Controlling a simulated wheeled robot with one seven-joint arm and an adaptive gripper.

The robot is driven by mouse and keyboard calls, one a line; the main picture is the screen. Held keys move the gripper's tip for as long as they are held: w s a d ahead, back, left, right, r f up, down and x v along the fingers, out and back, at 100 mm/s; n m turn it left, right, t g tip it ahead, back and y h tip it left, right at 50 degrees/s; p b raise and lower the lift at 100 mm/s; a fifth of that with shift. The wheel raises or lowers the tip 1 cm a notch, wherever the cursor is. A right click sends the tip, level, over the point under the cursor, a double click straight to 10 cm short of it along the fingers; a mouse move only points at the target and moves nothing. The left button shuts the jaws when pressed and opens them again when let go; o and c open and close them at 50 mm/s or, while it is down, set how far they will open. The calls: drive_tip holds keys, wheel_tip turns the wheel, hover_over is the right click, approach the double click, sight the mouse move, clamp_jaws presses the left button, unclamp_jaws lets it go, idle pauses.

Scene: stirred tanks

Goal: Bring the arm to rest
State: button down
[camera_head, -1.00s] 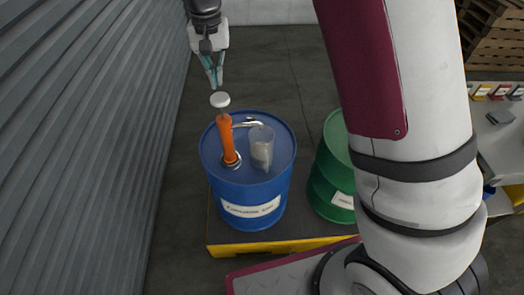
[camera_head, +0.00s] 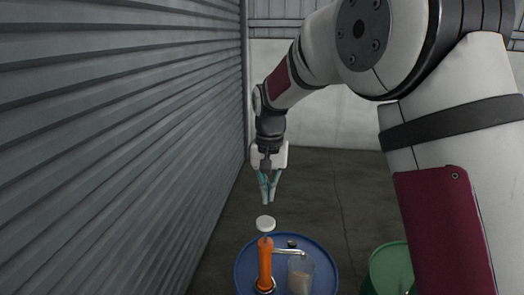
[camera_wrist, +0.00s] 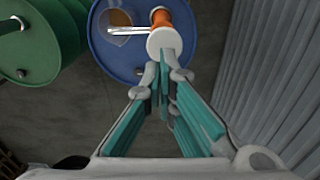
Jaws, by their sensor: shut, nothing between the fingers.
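My gripper (camera_head: 268,198) hangs from my arm above and slightly behind the blue drum, pointing down. Its teal-padded fingers are shut and empty, and they also show in the wrist view (camera_wrist: 164,72). Below it, apart from the fingers, stands an orange pump (camera_head: 265,262) with a white knob (camera_head: 265,223) on the blue drum (camera_head: 325,265). In the wrist view the white knob (camera_wrist: 164,40) appears just beyond the fingertips. My arm reaches in from the right and covers much of the head view's right side.
A clear beaker (camera_head: 300,275) with pale contents stands on the blue drum under the pump spout. A green drum (camera_head: 388,268) stands to the right. A corrugated wall (camera_head: 110,130) runs along the left. The floor (camera_head: 335,185) behind the drums is clear.

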drive_tip(key=s+d+r+t, duration=0.1)
drive_tip(key=s+d+r, duration=0.35)
drive_tip(key=s, duration=0.25)
drive_tip(key=s+d+r+n+t, duration=0.1)
drive_tip(key=s+d+r, duration=0.35)
drive_tip(key=s, duration=0.25)
drive_tip(key=s+d+r+t, duration=0.2)
drive_tip(key=s+d+r, duration=0.1)
drive_tip(key=s+r, duration=0.3)
drive_tip(key=s+d+f+n+t, duration=0.1)
drive_tip(key=s+d+f, duration=0.1)
drive_tip(key=s, duration=0.8)
drive_tip(key=shift+s+d+f, duration=0.3)
drive_tip(key=shift+d+f, duration=0.1)
drive_tip(key=shift+f, duration=0.2)
